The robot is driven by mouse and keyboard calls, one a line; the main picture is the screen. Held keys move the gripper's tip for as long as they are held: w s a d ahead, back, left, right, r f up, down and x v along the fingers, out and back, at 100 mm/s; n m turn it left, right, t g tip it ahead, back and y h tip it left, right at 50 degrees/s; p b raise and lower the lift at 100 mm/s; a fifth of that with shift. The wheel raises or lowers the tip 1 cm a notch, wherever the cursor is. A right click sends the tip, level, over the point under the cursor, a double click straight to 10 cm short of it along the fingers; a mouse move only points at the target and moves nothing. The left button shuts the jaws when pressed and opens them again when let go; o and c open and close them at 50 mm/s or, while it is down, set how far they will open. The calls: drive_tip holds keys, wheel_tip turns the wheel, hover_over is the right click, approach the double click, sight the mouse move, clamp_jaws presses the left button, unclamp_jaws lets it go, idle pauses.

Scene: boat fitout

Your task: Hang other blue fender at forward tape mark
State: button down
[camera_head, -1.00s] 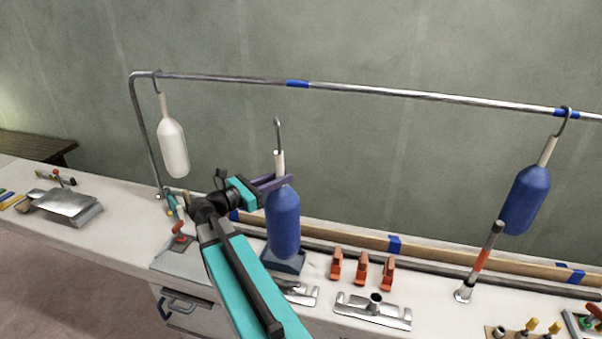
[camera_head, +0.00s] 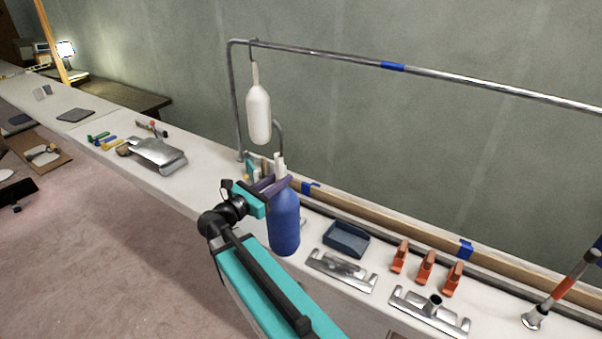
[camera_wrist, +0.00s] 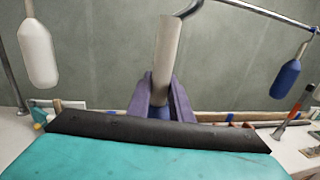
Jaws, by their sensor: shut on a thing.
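My gripper (camera_head: 276,184) is shut on the pale neck of a blue fender (camera_head: 284,222). The fender hangs upright at the bench's front edge, left of the blue tray; I cannot tell its height over the bench. Its grey hook (camera_head: 279,135) rises above the neck, apart from the rail. The wrist view shows the pale neck (camera_wrist: 167,60) between purple fingers. The metal rail (camera_head: 480,84) bears a blue tape mark (camera_head: 392,66) with nothing hanging there. A white fender (camera_head: 258,112) hangs near the rail's left end. Another blue fender (camera_wrist: 286,80) hangs farther right in the wrist view.
The blue tray (camera_head: 346,239) stands empty on the bench. A metal box (camera_head: 157,154) stands at left. A wooden strip with blue tape runs along the bench's back.

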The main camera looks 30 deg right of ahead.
drive_tip(key=w+a+f+n+t+y+b, duration=0.2)
drive_tip(key=a+f+t+b, duration=0.4)
drive_tip(key=a+f+b, duration=0.5)
drive_tip(key=a+f+n+y, duration=0.1)
drive_tip(key=a+f+n, duration=0.1)
drive_tip(key=a+f, duration=0.3)
drive_tip(key=shift+a+n, duration=0.3)
drive_tip(key=shift+a, duration=1.8)
drive_tip(key=shift+w+f, duration=0.1)
